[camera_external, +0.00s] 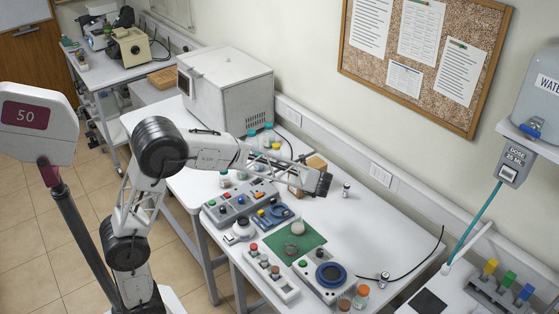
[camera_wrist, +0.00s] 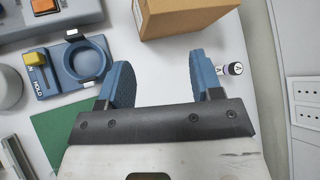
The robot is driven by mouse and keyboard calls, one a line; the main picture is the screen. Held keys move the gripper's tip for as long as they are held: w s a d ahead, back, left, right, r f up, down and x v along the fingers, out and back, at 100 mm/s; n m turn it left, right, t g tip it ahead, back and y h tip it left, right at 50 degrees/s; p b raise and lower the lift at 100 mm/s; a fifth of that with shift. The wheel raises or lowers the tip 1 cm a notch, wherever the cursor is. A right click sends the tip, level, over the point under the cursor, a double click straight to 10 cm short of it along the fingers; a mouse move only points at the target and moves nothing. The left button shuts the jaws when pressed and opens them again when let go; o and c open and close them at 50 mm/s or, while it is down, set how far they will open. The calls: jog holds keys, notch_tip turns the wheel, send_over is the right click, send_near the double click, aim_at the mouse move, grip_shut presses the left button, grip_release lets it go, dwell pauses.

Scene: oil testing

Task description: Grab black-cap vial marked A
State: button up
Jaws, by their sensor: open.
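A small vial with a dark cap and a white label (camera_external: 346,190) stands upright on the white table, just right of my gripper (camera_external: 326,186) in the external view. In the wrist view the vial (camera_wrist: 232,69) lies just outside the right finger. Its label carries a small dark mark that looks like an A. My gripper (camera_wrist: 160,82) is open, with two blue-padded fingers apart and nothing between them. The vial is beside the fingers, not between them.
A cardboard box (camera_wrist: 180,14) stands close beyond the fingertips. A blue ring holder (camera_wrist: 75,62) and a green mat (camera_wrist: 50,130) are on the left. Bare table (camera_external: 365,215) lies right of the vial, with the wall behind.

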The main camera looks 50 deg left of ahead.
aim_at(347, 189)
jog(key=w+d+f+m+t, duration=0.1)
jog(key=w+d+f+m, duration=0.1)
jog(key=w+f, duration=0.2)
jog(key=w+d+f+m+t, duration=0.1)
jog(key=w+d+f+m, duration=0.2)
jog(key=w, duration=0.5)
jog(key=w+d+f+m+t+y, duration=0.1)
jog(key=w+d+f+m+t, duration=0.1)
jog(key=w, duration=0.4)
jog(key=shift+d+f+m, duration=0.2)
jog(key=shift+f+m, duration=0.5)
jog(key=shift+f, duration=0.65)
jog(key=shift+x, duration=1.3)
jog(key=shift+a, duration=0.15)
jog(key=shift+x, duration=2.5)
jog(key=c, duration=1)
